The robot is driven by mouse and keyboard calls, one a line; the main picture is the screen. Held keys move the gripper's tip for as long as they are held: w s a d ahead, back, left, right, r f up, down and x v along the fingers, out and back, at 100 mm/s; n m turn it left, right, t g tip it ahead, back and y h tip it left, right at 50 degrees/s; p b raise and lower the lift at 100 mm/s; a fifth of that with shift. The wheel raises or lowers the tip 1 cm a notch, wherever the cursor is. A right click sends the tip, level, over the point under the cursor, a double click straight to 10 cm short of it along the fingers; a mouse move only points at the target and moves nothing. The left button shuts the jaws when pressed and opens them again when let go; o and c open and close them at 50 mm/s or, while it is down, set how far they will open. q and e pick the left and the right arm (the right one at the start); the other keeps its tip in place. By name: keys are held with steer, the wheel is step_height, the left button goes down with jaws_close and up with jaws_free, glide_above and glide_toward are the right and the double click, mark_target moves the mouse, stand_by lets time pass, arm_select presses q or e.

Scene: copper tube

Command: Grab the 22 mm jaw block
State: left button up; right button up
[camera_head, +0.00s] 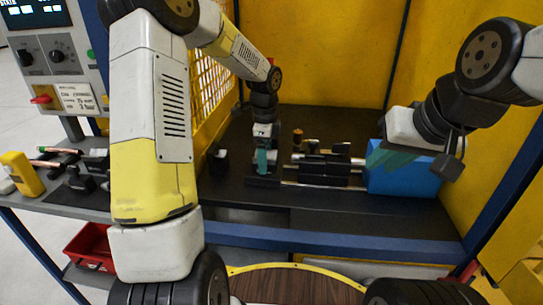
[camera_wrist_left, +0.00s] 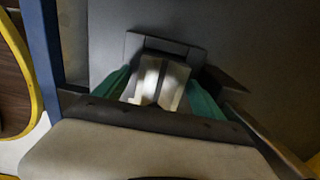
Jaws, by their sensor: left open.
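My left gripper (camera_head: 265,161), with teal fingers, points down over the dark bench. In the left wrist view its open fingers (camera_wrist_left: 158,92) stand on either side of a block with a bright, pale metallic face (camera_wrist_left: 151,77). A grey block-like part (camera_wrist_left: 180,47) sits just behind that face. I cannot read a size on it, nor tell whether the fingers touch it. In the head view the left gripper hides what is under it. My right gripper (camera_head: 393,158) hangs in front of the blue box; its finger gap is unclear.
A blue box (camera_head: 405,182) stands at the right of the bench (camera_head: 330,212). Dark blocks and bars (camera_head: 325,167) lie mid-bench, and a small black block (camera_head: 219,160) at its left. A side table holds a yellow device (camera_head: 22,174). A red bin (camera_head: 91,246) sits below.

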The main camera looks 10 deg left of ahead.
arm_select(q)
steer(key=shift+c, duration=0.2)
jaws_close()
steer(key=shift+w+r, duration=0.1)
steer(key=shift+r, duration=0.05)
steer(key=shift+r, duration=0.1)
